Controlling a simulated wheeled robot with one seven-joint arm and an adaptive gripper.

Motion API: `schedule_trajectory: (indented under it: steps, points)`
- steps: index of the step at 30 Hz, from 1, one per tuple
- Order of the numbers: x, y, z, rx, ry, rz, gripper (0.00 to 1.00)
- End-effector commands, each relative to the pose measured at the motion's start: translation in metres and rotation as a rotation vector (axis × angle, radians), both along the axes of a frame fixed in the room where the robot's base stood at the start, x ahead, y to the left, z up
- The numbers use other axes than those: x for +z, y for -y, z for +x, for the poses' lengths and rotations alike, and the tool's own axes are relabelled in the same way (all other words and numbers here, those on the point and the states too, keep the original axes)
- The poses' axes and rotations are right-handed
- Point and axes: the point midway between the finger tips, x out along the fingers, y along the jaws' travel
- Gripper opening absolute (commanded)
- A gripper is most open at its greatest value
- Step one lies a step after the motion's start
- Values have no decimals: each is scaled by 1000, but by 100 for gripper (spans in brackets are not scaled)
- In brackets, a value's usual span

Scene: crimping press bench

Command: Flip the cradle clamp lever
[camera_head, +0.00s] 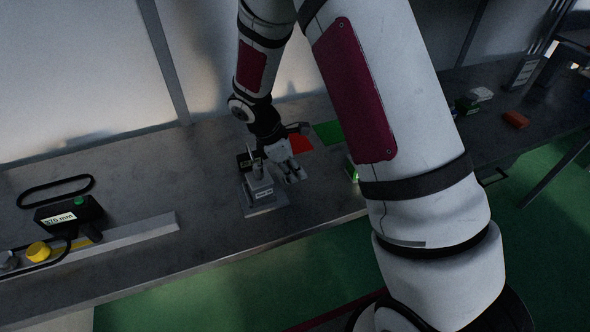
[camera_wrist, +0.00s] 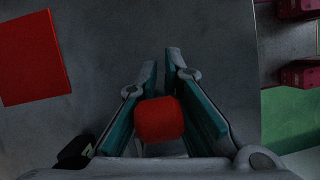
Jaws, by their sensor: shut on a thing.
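The cradle fixture (camera_head: 262,190) is a small grey block with a white label, standing on the bench near its front edge. A thin upright post shows at its top. My gripper (camera_head: 292,168) is just right of the fixture, pointing down. In the wrist view, my gripper (camera_wrist: 160,80) has its two teal-lined fingers on either side of a red rounded knob (camera_wrist: 159,119) and is shut on it. The knob looks like the end of the clamp lever, but the lever's arm is not clearly visible. In the head view my fingers hide the knob.
A red mat (camera_head: 301,144) and a green mat (camera_head: 327,132) lie behind my gripper. An orange-red block (camera_head: 515,120) lies far right.

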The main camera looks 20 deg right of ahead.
Motion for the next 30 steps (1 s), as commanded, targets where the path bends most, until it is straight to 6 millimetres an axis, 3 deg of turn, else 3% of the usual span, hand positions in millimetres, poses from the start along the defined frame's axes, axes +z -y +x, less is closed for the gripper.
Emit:
schedule_trajectory:
  steps: [13, 30]
  points:
    - [0, 5, 1, -7, 6, 87, 0]
    - [-12, 19, 2, -11, 11, 508, 0]
